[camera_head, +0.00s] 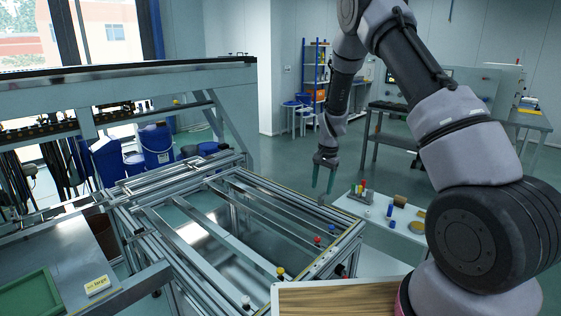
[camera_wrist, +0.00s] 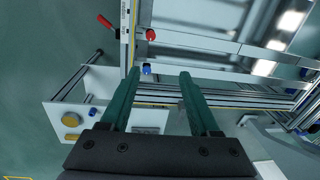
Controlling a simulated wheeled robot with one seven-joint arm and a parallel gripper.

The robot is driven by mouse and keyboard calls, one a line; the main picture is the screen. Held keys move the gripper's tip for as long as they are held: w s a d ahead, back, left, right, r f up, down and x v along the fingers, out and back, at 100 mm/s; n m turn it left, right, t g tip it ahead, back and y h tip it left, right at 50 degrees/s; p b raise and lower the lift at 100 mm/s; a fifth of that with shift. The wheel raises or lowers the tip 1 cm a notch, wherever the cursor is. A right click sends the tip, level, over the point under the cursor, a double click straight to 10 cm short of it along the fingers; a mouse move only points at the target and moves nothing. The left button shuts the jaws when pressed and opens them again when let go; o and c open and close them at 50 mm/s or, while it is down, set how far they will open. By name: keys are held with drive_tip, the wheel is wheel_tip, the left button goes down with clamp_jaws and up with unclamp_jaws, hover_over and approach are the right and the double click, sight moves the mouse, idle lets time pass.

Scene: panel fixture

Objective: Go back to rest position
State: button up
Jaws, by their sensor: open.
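My gripper (camera_head: 323,179) hangs at the end of my arm, above the right edge of the panel fixture (camera_head: 262,192). Its two green fingers point down and stand apart with nothing between them. In the wrist view my gripper (camera_wrist: 157,85) is also open and empty, with the fixture's metal rails beyond the fingertips. A red knob (camera_wrist: 151,34) and a blue knob (camera_wrist: 147,69) on the fixture lie near the fingertips in that view. They also show on the fixture's right corner in the head view.
A white side table (camera_head: 395,232) with small coloured parts stands right of the fixture. A yellow knob (camera_head: 280,271) and a white knob (camera_head: 245,300) sit on the fixture's near rail. A wooden board (camera_head: 335,298) is at the bottom. A green tray (camera_head: 28,298) lies lower left.

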drive_tip(key=s+d+r+n+t, duration=0.1)
drive_tip(key=s+r, duration=0.3)
drive_tip(key=r, duration=0.6)
drive_tip(key=s+d+r+t+y, duration=0.1)
drive_tip(key=s+r, duration=0.3)
drive_tip(key=r, duration=0.5)
drive_tip(key=s+d+r+n+t, duration=0.1)
drive_tip(key=s+r, duration=0.3)
drive_tip(key=r, duration=0.6)
drive_tip(key=s+d+r+n+t, duration=0.1)
drive_tip(key=s+r, duration=0.3)
drive_tip(key=s, duration=0.6)
drive_tip(key=s+d+r+n+t, duration=0.1)
drive_tip(key=s+r, duration=0.4)
drive_tip(key=s, duration=0.5)
drive_tip(key=shift+s+d+t, duration=0.3)
drive_tip(key=shift+d+t, duration=0.15)
drive_tip(key=shift+t, duration=0.15)
